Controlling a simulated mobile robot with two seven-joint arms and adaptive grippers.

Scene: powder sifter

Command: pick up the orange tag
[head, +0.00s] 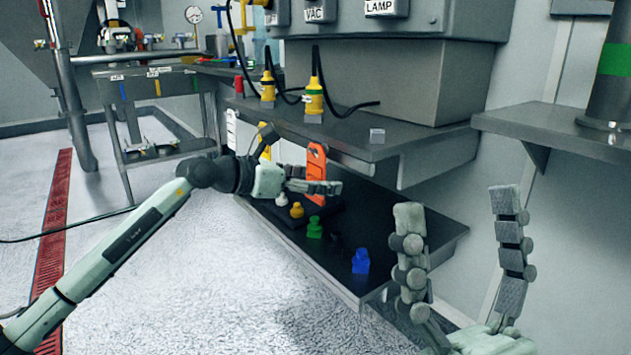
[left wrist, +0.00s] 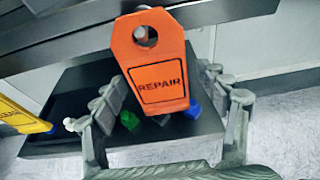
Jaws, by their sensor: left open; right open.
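The orange tag (head: 316,172) hangs below the front edge of the upper shelf. In the left wrist view the orange tag (left wrist: 158,62) reads REPAIR and hangs by a hole at its top. My left gripper (head: 312,180) is at the tag, open. In the left wrist view its two fingers (left wrist: 165,92) stand on either side of the tag's lower part, with gaps visible. My right gripper (head: 460,220) is open and empty at the lower right, away from the tag.
A yellow tag (head: 265,143) hangs left of the orange one and shows in the left wrist view (left wrist: 20,118). Green (head: 314,228), blue (head: 361,261) and yellow (head: 296,210) pieces stand on the lower shelf (head: 330,270). Yellow plugs with black cables (head: 313,97) stand on the upper shelf.

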